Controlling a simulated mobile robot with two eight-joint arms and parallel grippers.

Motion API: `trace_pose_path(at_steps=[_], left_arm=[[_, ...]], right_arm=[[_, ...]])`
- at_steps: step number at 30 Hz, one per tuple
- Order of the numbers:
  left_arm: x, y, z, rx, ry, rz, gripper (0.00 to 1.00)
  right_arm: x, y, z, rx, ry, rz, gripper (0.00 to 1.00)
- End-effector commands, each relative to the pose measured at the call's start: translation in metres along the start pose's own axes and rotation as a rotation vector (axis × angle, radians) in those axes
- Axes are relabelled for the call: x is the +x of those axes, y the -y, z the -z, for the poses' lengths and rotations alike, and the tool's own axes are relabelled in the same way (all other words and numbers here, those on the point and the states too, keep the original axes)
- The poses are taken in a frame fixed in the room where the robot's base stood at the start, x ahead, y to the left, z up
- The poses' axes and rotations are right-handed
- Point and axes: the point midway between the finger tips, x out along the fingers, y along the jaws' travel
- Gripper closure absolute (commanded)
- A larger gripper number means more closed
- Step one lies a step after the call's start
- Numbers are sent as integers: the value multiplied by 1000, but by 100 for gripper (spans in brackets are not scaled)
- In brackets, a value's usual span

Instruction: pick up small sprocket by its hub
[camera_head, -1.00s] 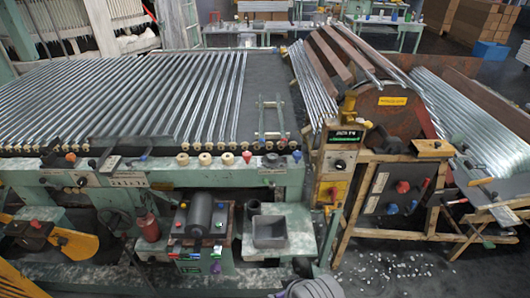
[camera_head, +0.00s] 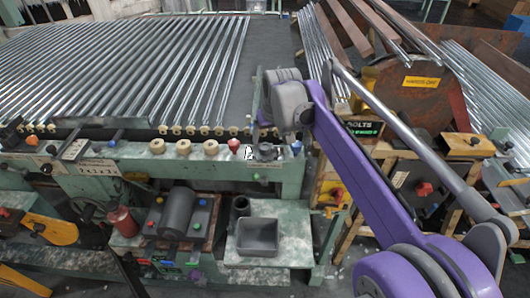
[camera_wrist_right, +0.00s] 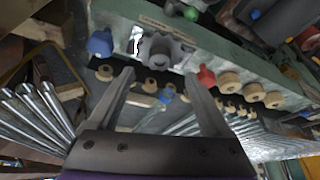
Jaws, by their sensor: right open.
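The small sprocket (camera_wrist_right: 163,50), dark grey and toothed, sits on the pale green rail between a blue knob and a red knob in the right wrist view. In the head view the sprocket (camera_head: 267,152) shows on the rail top, next to a red cone-shaped knob. My right gripper (camera_wrist_right: 160,76) is open and empty. Its two fingers reach toward the sprocket, one on each side in the picture, apart from it. In the head view my purple right arm comes in from the lower right, its wrist above and behind the sprocket. My left gripper is not in view.
A blue knob (camera_head: 296,147) and a red knob (camera_head: 234,146) stand close on either side. Several tan rollers (camera_head: 184,147) line the rail. A grey tray (camera_head: 257,236) sits below, in front.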

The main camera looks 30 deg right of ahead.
Motion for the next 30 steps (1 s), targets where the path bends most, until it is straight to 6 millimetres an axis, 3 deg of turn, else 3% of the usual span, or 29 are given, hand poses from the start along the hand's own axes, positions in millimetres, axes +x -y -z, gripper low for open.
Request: trace_pose_path(at_steps=[3,11,19,27,30], left_arm=[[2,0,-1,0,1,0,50],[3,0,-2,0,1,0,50],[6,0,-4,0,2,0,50],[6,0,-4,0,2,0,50],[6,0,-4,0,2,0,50]], right_arm=[[18,0,0,-1,0,0,18],[34,0,2,-1,0,0,18],[73,0,8,-1,0,0,18],[79,0,8,-1,0,0,18],[79,-1,8,-1,0,0,34]])
